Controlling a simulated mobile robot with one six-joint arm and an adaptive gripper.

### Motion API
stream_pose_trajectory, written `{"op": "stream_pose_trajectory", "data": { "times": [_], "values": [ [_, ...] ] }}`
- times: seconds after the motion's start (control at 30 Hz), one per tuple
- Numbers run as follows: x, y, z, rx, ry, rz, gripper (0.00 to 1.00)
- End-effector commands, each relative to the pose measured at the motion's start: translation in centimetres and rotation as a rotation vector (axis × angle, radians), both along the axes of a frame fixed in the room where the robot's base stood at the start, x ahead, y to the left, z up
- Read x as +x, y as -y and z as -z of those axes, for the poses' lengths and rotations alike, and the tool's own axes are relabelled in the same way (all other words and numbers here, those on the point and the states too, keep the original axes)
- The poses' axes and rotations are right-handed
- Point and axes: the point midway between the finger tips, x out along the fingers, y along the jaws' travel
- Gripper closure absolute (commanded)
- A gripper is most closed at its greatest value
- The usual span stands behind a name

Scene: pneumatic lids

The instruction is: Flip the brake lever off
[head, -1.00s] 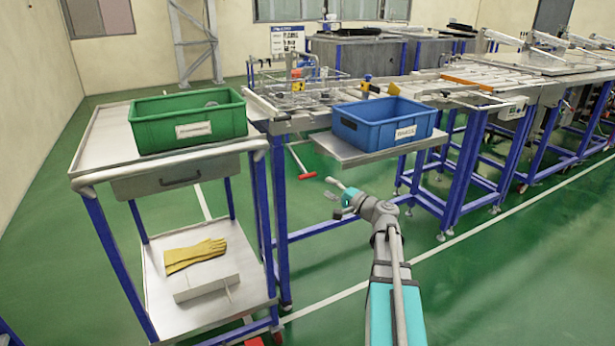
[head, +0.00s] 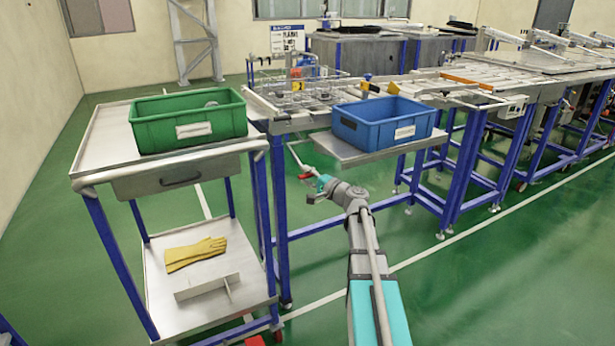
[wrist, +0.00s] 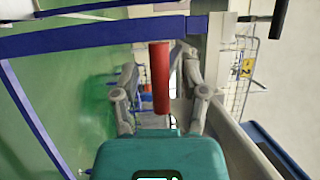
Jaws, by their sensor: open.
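The brake lever is a pale rod with a red grip (head: 305,176), hanging under the conveyor's near end in the head view. My gripper (head: 309,187) is right at the red grip there. In the wrist view the red grip (wrist: 160,78) stands between the two fingers of my gripper (wrist: 157,62). The fingers are open on both sides of it, with a visible gap on the left. Whether the right finger touches the grip I cannot tell. The lever's pivot is hidden from clear view.
A blue bin (head: 388,121) sits on a shelf just above and right of my gripper. A trolley (head: 92,160) with a green bin (head: 160,137) stands to the left. The conveyor's blue leg (head: 280,220) is close on the left. Open green floor lies below.

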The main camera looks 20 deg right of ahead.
Motion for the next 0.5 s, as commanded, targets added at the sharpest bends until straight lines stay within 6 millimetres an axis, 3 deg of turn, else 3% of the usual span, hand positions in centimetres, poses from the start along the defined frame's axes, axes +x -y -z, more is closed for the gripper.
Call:
{"op": "stream_pose_trajectory", "data": {
  "times": [0.1, 0.4, 0.5],
  "values": [
    [-0.02, 0.0, 0.0, 0.0, 0.0, 0.0, 0.45],
    [-0.03, -0.01, 0.02, 0.0, -0.001, 0.0, 1.0],
    [-0.03, -0.01, 0.04, -0.001, 0.0, -0.001, 1.0]
  ]
}}
